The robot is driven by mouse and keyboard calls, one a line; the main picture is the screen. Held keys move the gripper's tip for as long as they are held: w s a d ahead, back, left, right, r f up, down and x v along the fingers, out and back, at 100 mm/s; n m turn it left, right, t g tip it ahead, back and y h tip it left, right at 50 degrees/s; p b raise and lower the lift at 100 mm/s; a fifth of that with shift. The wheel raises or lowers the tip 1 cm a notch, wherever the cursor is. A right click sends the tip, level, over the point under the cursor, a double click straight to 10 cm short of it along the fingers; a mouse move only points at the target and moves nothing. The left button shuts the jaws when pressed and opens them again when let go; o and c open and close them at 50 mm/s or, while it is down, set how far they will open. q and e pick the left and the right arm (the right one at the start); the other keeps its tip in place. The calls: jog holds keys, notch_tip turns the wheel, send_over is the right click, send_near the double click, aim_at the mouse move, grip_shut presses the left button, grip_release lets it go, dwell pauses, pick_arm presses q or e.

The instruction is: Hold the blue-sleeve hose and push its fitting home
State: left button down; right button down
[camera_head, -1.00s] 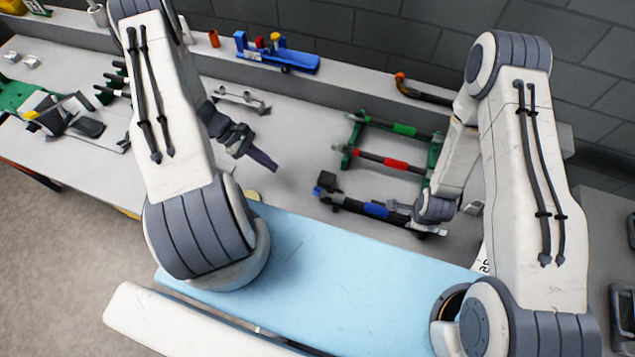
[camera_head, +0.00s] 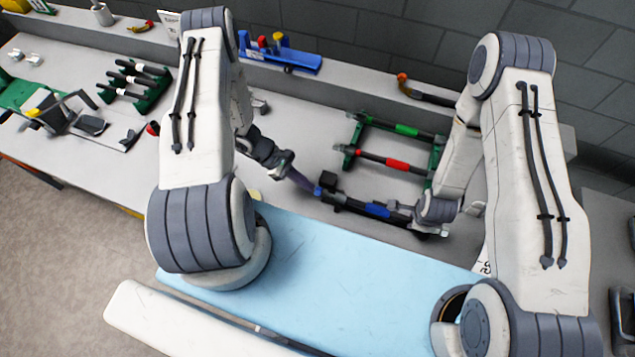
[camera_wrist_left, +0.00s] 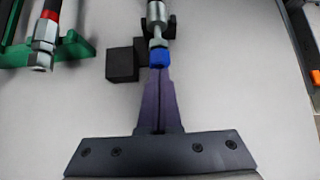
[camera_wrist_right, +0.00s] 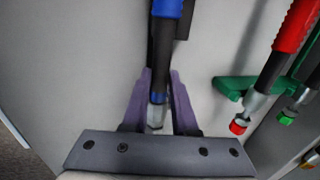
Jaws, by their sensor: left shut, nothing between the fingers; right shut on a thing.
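The blue-sleeve hose (camera_head: 377,210) lies level at the front of the hose row in the head view. My right gripper (camera_wrist_right: 158,92) is shut on its right end, around the black hose near the metal end piece. At its left end a metal fitting (camera_wrist_left: 157,20) with a blue tip (camera_wrist_left: 160,57) shows in the left wrist view. My left gripper (camera_wrist_left: 160,75) is shut and empty, its fingertips at the blue tip, in line with the hose. I cannot tell whether they touch. A black block (camera_wrist_left: 122,65) stands beside the fitting.
The red-sleeve hose (camera_head: 395,164) and green-sleeve hose (camera_head: 405,130) rest on green racks behind the blue one. A blue tool (camera_head: 285,58) sits on the back ledge. A black-and-green rack (camera_head: 150,95) stands at the left. The light blue surface (camera_head: 340,270) in front is clear.

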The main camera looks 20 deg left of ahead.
aim_at(318, 190)
pick_arm(q)
jog(key=shift+d, duration=1.65)
pick_arm(e)
jog(key=shift+a, duration=0.1)
pick_arm(q)
jog(key=shift+s, duration=0.1)
jog(key=a, duration=0.3)
jog(key=a+r, duration=0.1)
jog(key=a, duration=0.1)
jog(key=shift+w+a, duration=0.2)
jog(key=shift+w, duration=0.05)
jog(key=v, duration=0.8)
jog(key=shift+a+r, duration=0.15)
jog(key=shift+a, duration=0.05)
pick_arm(e)
jog(key=c, duration=0.6)
grip_release()
jog(key=shift+r, duration=0.1)
